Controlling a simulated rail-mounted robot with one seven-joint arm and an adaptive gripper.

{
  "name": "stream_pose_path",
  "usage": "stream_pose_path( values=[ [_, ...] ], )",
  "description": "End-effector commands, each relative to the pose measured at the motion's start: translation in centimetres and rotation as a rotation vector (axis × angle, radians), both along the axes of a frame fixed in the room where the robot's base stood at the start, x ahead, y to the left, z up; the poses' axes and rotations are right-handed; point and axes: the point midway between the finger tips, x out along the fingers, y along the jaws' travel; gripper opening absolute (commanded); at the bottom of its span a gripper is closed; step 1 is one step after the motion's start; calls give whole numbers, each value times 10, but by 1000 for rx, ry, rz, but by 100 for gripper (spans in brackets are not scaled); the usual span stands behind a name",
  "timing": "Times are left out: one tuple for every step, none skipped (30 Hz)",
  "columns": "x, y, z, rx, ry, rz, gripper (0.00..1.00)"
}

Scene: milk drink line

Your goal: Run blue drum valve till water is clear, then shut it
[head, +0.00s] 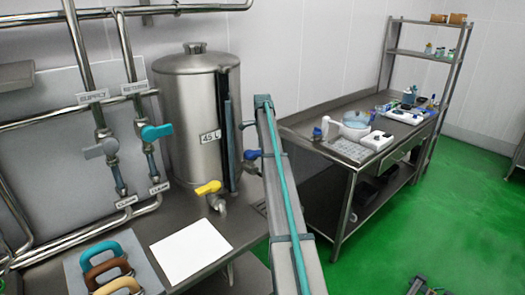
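A steel drum (185,105) labelled "45 L" stands on the bench at centre left. A small blue valve handle (252,154) shows at the drum's right side, partly hidden by a long grey bar with a teal strip. A yellow-handled tap (208,188) sits at the drum's front, low down. A teal-blue handle (157,132) is on the right wall pipe, and a grey handle (101,149) is on the left one. I cannot see any water flowing or its colour.
A white sheet (191,251) lies on the steel bench before the drum. Coloured handles (107,266) stand at the front left. A steel table (300,124) with a bowl (355,124) and small items is to the right, beside a shelf rack (424,54). Green floor is open.

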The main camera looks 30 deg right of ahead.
Motion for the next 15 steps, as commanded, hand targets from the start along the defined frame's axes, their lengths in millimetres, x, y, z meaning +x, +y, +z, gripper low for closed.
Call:
stream_pose_path(
  values=[
    [1, 0, 8, -1, -2, 0, 65],
    [1, 0, 13, -1, -2, 0, 65],
    [1, -1, 20, -1, -2, 0, 65],
    [1, -1, 26, -1, -2, 0, 65],
    [1, -1, 31, -1, -2, 0, 65],
    [1, -1, 39, -1, -2, 0, 65],
    [1, -1, 45, -1, -3, 0, 65],
    [1, -1, 51, -1, -3, 0, 65],
    [1, -1, 59, -1, -2, 0, 65],
    [1, -1, 65, -1, -2, 0, 65],
    [1, -1, 70, -1, -2, 0, 65],
    [1, -1, 77, -1, -2, 0, 65],
    [1, -1, 82, -1, -2, 0, 65],
    [1, -1, 87, 0, -1, 0, 65],
    [1, -1, 92, 0, -1, 0, 65]
  ],
)
